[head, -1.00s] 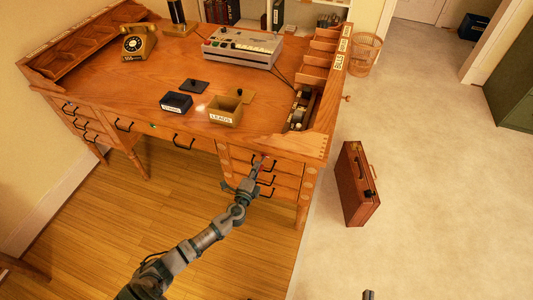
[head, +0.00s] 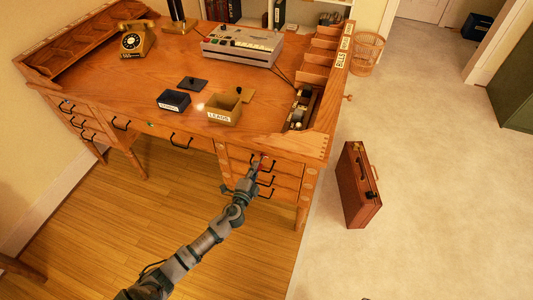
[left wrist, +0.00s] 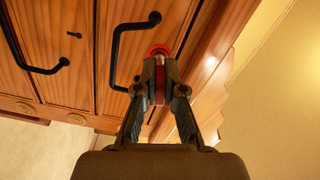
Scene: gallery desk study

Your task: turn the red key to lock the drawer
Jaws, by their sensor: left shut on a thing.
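The red key (left wrist: 158,50) is at the front of the desk's right-hand drawer stack, beside a black drawer handle (left wrist: 116,52) in the left wrist view. My left gripper (left wrist: 160,68) is shut on it, with red showing between the fingers. In the head view my left gripper (head: 257,172) reaches the upper part of this stack and hides much of the key. The drawer fronts (head: 238,154) look flush with the desk. How far the key is turned cannot be told. My right gripper is not in view.
The desk top (head: 120,85) holds a telephone (head: 136,40), a grey machine (head: 240,46), a dark box (head: 173,101) and a LEADS box (head: 222,109). A brown briefcase (head: 358,185) stands on the floor right of the desk. Floor in front is clear.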

